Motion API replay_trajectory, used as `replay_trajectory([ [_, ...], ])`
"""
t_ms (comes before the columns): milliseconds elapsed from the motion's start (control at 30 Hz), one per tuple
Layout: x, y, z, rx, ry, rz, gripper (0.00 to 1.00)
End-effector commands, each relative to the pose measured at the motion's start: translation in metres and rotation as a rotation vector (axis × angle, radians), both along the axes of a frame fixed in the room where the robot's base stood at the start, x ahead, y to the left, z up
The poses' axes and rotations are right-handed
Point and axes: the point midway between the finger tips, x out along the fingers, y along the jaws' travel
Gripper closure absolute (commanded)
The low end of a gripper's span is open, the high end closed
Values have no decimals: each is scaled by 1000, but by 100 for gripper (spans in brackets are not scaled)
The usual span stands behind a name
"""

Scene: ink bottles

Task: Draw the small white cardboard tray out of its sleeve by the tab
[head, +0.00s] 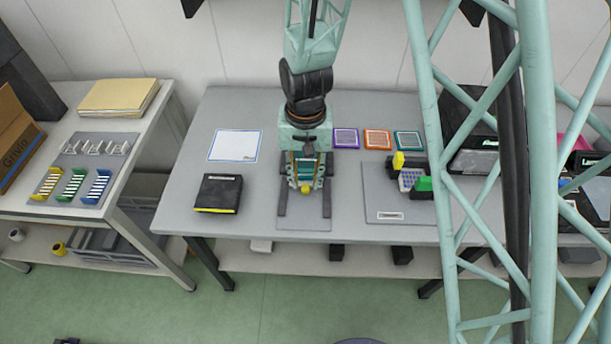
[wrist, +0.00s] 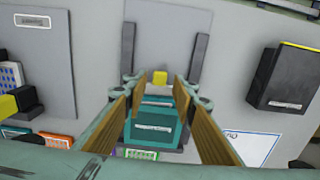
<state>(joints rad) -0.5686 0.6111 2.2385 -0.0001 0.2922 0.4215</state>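A teal box with a white label (wrist: 158,127), apparently the sleeve, lies between two dark rails on a grey plate (wrist: 165,22). A yellow tab (wrist: 160,77) stands at its front end; it also shows in the head view (head: 305,188). No white cardboard tray can be made out. My gripper (wrist: 160,88) points down over the teal box, with its brown-padded fingers spread on either side. The tab shows in the gap between the fingertips, with visible space on both sides. In the head view my gripper (head: 305,165) hides most of the box.
A black box with a yellow edge (head: 218,193) lies left of the plate, below a white sheet (head: 234,145). To the right, a grey board (head: 386,207) carries yellow, black and green blocks. Purple, orange and teal cards (head: 377,140) lie behind. The table's front edge is near the plate.

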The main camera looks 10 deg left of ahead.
Motion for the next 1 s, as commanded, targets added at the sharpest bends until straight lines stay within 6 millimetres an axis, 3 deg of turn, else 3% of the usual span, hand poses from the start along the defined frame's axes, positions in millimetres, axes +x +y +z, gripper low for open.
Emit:
replay_trajectory([
  [400, 0, 0, -30, 0, 0, 0, 75],
  [1000, 0, 0, -36, 0, 0, 0, 76],
])
